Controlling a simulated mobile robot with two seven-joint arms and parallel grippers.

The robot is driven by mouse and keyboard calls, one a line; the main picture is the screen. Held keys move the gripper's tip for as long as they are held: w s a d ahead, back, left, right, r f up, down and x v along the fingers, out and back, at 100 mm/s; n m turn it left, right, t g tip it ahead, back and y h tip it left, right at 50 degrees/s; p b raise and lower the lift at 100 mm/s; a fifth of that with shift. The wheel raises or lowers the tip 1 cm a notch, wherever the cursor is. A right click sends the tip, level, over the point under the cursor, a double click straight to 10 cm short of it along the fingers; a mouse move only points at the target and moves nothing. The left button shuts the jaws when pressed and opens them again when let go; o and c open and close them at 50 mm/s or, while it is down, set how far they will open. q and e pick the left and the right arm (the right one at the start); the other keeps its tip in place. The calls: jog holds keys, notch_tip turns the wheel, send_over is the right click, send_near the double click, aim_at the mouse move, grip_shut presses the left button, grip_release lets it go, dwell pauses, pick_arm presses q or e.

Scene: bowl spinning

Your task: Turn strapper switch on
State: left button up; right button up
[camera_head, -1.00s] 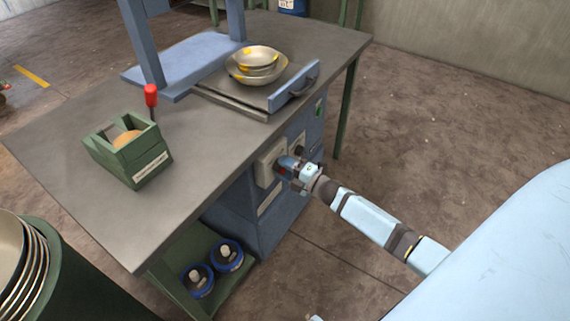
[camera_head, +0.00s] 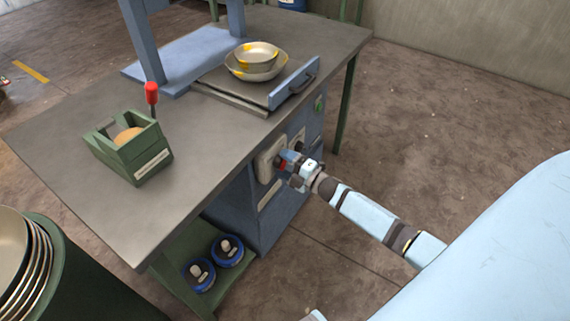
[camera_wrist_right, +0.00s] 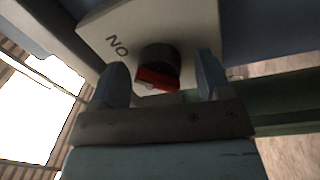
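The strapper switch is a cream box (camera_head: 267,163) on the side of the blue cabinet under the table. In the right wrist view its cream plate (camera_wrist_right: 190,25) carries lettering that appears as "NO" in this tilted view. A dark round knob with a red front piece (camera_wrist_right: 158,76) sticks out from it. My right gripper (camera_head: 286,163) is at the switch. In the right wrist view its two blue fingers (camera_wrist_right: 162,78) stand apart, one on each side of the knob, with visible gaps.
A second dark control (camera_head: 299,142) sits beside the switch. A green box (camera_head: 128,150) stands on the table. A green shelf (camera_head: 205,235) is below.

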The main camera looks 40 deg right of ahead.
pick_arm(q)
jog(key=shift+a+p, duration=0.1)
jog(key=shift+p, duration=0.5)
pick_arm(e)
jog(key=r+v, duration=0.1)
jog(key=v, duration=1.2)
jog(key=shift+s+d+f, duration=0.25)
jog(key=shift+s+f, duration=0.1)
jog(key=shift+f, duration=0.15)
